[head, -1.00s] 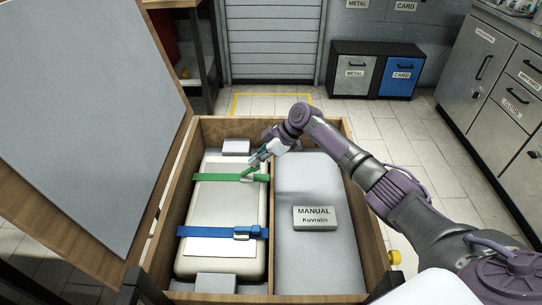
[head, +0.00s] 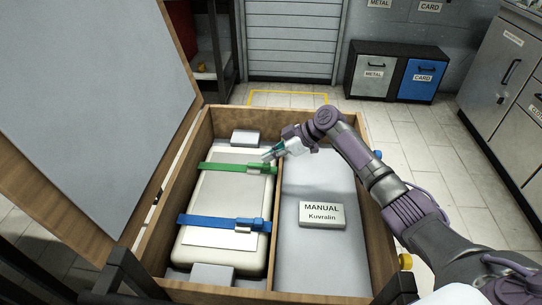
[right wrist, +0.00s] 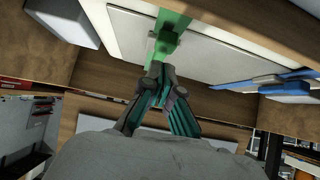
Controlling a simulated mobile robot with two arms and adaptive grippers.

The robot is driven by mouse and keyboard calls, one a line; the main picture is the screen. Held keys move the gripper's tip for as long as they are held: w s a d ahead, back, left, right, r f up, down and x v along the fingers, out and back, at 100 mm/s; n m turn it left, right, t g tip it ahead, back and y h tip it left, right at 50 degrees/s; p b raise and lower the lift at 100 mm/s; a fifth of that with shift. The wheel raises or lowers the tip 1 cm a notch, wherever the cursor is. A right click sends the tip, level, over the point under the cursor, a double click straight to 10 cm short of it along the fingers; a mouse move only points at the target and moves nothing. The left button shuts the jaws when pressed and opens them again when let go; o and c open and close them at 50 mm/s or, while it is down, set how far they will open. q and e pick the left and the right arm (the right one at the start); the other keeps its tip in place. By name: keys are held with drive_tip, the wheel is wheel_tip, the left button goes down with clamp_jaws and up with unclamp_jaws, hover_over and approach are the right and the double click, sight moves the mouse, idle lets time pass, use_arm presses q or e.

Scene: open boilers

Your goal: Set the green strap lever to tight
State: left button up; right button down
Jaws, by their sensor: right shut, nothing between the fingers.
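The green strap (head: 222,167) crosses the far part of a pale case (head: 225,195) lying in the left half of a wooden box (head: 370,250). Its green lever (head: 262,169) appears to lie flat along the strap over the buckle, at the strap's right end. My right gripper (head: 268,157) is shut and empty, just above and beyond the lever. In the right wrist view, its closed fingertips (right wrist: 164,72) are right by the green strap (right wrist: 172,25) and its grey buckle (right wrist: 157,48); whether they touch, I cannot tell. My left gripper is out of view.
A blue strap (head: 205,222) with a blue lever (head: 249,223) crosses the case nearer me. A manual (head: 322,214) lies on the grey padding right of the divider. The box's open lid (head: 85,100) stands at left. Metal and card bins (head: 400,75) stand beyond, past clear floor.

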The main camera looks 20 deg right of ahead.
drive_tip(key=shift+w+a, duration=0.3)
drive_tip(key=shift+a, duration=0.25)
drive_tip(key=shift+d+r, duration=0.15)
drive_tip(key=shift+d, duration=0.05)
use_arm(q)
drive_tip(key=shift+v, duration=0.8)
use_arm(e)
drive_tip(key=v, duration=1.1)
drive_tip(key=shift+r, duration=0.15)
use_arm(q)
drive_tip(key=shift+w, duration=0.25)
use_arm(e)
drive_tip(key=shift+s+d, duration=0.1)
drive_tip(key=shift+s, duration=0.05)
